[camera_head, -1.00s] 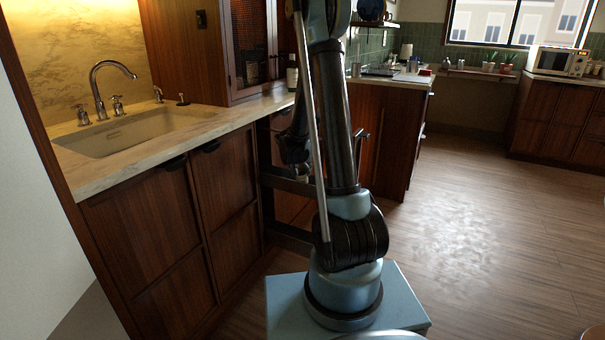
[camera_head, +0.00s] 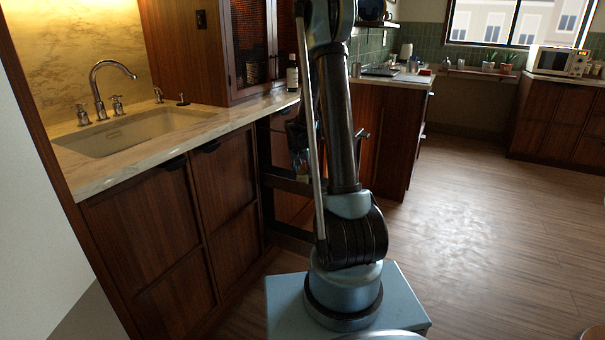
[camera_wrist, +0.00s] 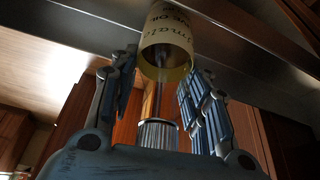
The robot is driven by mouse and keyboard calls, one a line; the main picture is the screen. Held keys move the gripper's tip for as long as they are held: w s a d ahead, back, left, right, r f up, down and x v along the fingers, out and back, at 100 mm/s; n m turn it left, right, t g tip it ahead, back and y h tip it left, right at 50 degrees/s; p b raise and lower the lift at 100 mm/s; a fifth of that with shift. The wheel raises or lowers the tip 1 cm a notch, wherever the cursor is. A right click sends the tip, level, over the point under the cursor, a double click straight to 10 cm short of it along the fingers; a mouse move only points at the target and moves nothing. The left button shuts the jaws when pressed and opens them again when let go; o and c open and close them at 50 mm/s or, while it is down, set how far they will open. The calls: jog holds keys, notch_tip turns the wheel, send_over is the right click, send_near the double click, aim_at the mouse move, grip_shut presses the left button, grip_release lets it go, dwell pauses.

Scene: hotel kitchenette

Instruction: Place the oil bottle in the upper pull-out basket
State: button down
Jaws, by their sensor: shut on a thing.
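In the wrist view, the oil bottle (camera_wrist: 167,40) has a cream label with part of the word "oil", a narrow neck and a ridged metal cap. My gripper (camera_wrist: 160,75) is shut on it, with a finger on either side of the neck and the cap towards the palm. The label end points away from the palm, close to metal rails. In the head view, my gripper (camera_head: 302,170) is partly hidden behind my arm, beside the open pull-out unit. The upper pull-out basket (camera_head: 285,182) shows as a dark side bar; its inside is hidden.
A lower dark bar (camera_head: 288,234) of the pull-out unit runs near the floor. A dark bottle with a white label (camera_head: 292,74) stands on the counter (camera_head: 240,112) above. Closed cabinet doors (camera_head: 165,240) lie to the left. Open floor (camera_head: 480,230) lies to the right.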

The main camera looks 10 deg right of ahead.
jog(key=shift+f, duration=0.25)
jog(key=c, duration=0.9)
grip_release()
